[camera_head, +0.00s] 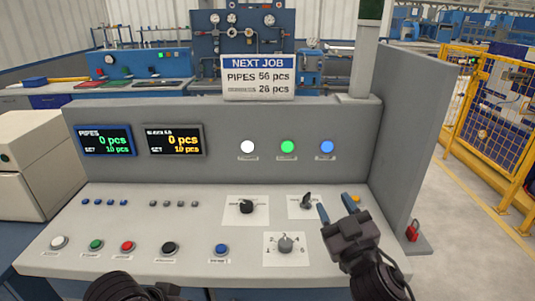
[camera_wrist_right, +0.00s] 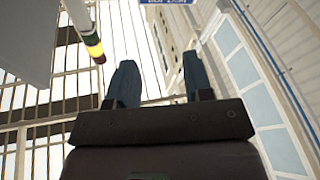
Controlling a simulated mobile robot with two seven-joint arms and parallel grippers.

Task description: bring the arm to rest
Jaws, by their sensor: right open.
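My right gripper (camera_head: 337,207) is raised over the right part of the grey control console (camera_head: 190,255), its two blue fingers apart and nothing between them. In the right wrist view the same open fingers (camera_wrist_right: 160,82) point up toward the wall and ceiling structure. A black rotary knob (camera_head: 306,200) on a white plate is just left of the fingertips in the head view. I cannot tell from this view whether they touch the panel. My left gripper does not show; dark rounded parts at the bottom edge of the head view are mine.
The console carries a grey selector knob (camera_head: 285,244), another black knob (camera_head: 246,206) and a row of push buttons (camera_head: 128,246). A job sign (camera_head: 258,78) stands on its top. A red padlock (camera_head: 412,231) is at the right edge. Yellow fencing (camera_head: 490,110) stands beyond open floor.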

